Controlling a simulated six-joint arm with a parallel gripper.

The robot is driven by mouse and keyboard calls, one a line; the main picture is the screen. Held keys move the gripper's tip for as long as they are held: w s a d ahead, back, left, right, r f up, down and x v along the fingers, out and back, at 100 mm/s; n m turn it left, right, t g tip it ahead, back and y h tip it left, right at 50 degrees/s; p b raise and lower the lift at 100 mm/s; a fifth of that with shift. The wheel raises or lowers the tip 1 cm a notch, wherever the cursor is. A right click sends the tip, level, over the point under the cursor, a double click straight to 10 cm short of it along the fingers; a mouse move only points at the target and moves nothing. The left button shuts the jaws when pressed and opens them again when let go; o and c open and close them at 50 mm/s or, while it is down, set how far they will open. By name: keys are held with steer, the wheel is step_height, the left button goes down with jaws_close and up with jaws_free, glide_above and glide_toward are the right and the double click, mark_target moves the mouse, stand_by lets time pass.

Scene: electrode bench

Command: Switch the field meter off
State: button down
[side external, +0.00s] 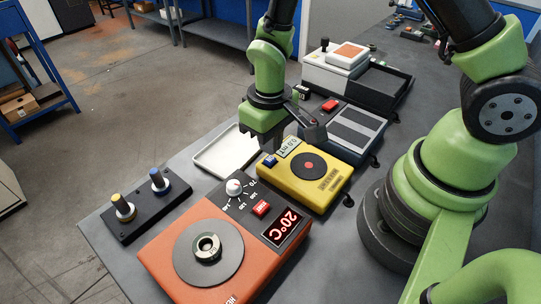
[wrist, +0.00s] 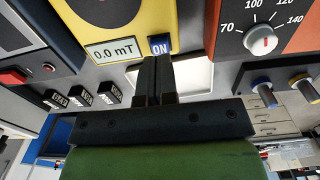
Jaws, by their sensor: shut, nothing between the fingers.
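The field meter (side external: 318,180) is a yellow box on the bench with a dark round pad and a red dot on its top. Its display (wrist: 113,50) reads 0.0 mT. Beside the display is a blue switch (wrist: 160,44) marked ON, which also shows in the side view (side external: 269,161). My gripper (wrist: 158,58) is shut and empty, its fingertips right at the near edge of the switch. I cannot tell whether they touch it. In the side view my gripper (side external: 270,150) is just above that end of the meter.
An orange hotplate (side external: 160,252) reading 20°C, with a knob (side external: 234,188) and red switch, stands close in front. A white tray (side external: 212,170) lies beside the meter. A dark grey device (side external: 345,134) with a red switch stands behind. A black block (side external: 150,215) carries two posts.

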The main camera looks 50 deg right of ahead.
mark_target(270, 158)
steer(key=shift+f, duration=1.3)
stand_by(0.6)
steer(key=shift+r, duration=3)
steer(key=shift+r, duration=0.25)
steer(key=s+d+r+m+t+y, duration=0.1)
steer(key=s+r+m+t, duration=0.1)
steer(key=s+r, duration=0.4)
steer(key=s+d+r+m+t+y, duration=0.1)
steer(key=s+r+t, duration=0.4)
steer(key=r, duration=0.9)
steer(key=shift+s+d+r+m, duration=0.25)
steer(key=shift+s+d+m, duration=0.2)
steer(key=shift+s, duration=0.3)
